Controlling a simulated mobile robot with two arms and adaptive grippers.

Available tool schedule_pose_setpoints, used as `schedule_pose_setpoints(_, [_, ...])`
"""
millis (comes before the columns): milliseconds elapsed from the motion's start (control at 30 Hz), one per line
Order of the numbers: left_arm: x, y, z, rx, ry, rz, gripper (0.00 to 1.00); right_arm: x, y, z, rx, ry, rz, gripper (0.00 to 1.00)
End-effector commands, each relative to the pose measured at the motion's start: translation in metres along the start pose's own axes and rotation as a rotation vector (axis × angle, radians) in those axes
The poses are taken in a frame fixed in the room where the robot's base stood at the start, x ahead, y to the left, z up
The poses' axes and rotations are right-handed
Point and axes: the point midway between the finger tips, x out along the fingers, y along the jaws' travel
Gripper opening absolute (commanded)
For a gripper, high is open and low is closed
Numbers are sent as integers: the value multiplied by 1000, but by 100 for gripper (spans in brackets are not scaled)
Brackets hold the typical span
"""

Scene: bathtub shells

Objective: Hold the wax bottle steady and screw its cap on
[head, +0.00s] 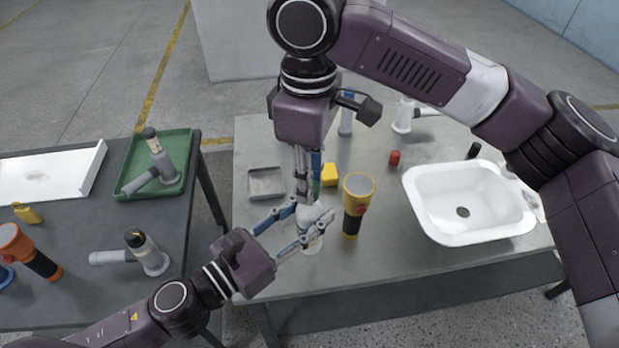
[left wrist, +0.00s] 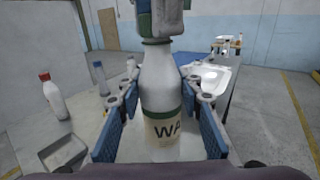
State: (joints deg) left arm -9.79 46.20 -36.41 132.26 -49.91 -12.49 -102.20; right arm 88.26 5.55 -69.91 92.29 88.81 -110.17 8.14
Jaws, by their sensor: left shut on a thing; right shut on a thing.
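The wax bottle (head: 312,244) is white and stands upright near the front edge of the grey table. In the left wrist view the bottle (left wrist: 160,85) shows a label with a green band and the letters "WA". My left gripper (head: 313,224) is shut around its body from the front left. My right gripper (head: 307,196) points straight down over the bottle and is shut at its top. A dark ring, seemingly the cap (left wrist: 157,41), shows at the bottle's neck under the right gripper's fingers (left wrist: 160,18). The fingers hide most of it, so I cannot tell how it is seated.
A yellow and black flashlight (head: 352,221) stands close right of the bottle. A shallow metal tray (head: 266,170) and a yellow block (head: 329,175) are behind. A green tray (head: 127,187) is on the left table.

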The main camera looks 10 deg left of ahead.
Motion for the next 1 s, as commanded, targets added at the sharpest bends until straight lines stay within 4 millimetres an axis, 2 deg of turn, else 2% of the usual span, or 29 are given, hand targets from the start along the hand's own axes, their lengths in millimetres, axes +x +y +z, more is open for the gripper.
schedule_pose_setpoints(800, [0, -2, 1, 0, -2, -5, 0, 1, 1, 0, 1380, 2, -2, 0])
schedule_pose_setpoints(900, [0, -2, 1, 0, -2, -5, 0, 1, 1, 0, 1489, 2, -2, 0])
schedule_pose_setpoints(1000, [0, -2, 1, 0, -2, -5, 0, 1, 1, 0, 1482, 3, -2, 0])
